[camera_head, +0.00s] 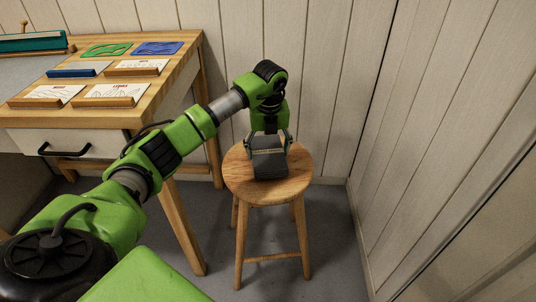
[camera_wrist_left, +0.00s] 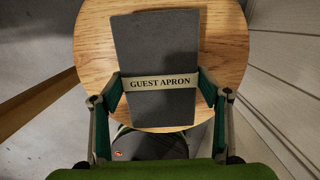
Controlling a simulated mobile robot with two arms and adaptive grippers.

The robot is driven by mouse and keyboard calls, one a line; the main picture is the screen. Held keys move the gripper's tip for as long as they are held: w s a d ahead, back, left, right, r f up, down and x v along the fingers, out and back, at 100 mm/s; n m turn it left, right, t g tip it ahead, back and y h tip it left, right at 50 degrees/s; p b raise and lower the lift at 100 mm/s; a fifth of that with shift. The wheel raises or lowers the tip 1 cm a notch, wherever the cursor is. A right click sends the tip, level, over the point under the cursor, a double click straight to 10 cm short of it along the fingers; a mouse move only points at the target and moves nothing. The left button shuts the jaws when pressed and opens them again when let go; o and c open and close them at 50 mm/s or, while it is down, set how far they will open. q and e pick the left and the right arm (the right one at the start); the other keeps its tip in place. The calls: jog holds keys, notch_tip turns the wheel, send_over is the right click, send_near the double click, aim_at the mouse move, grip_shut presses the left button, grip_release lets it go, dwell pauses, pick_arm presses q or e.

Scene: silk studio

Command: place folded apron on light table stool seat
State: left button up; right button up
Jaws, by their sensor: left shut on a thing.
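The folded apron (camera_head: 271,163) is a dark grey bundle with a pale band reading "GUEST APRON", clear in the left wrist view (camera_wrist_left: 160,50). My left gripper (camera_head: 268,146) is shut on it, with one finger at each side of the band (camera_wrist_left: 160,83). The apron is over the round wooden stool seat (camera_head: 292,180), inside its outline at the far side in the left wrist view (camera_wrist_left: 226,65). It is at or very close to the seat; I cannot tell whether it touches. My right gripper is not in view.
A wooden table (camera_head: 188,62) with a drawer (camera_head: 75,143) stands left of the stool, holding several cards on wooden stands and a blue and a green (camera_head: 106,49) piece. Panelled walls (camera_head: 320,60) close in behind and at right. Grey floor (camera_head: 330,235) is free around the stool.

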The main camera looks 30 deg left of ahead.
pick_arm(q)
jog(key=shift+f, duration=0.5)
jog(key=shift+f, duration=0.15)
jog(key=o, duration=1.3)
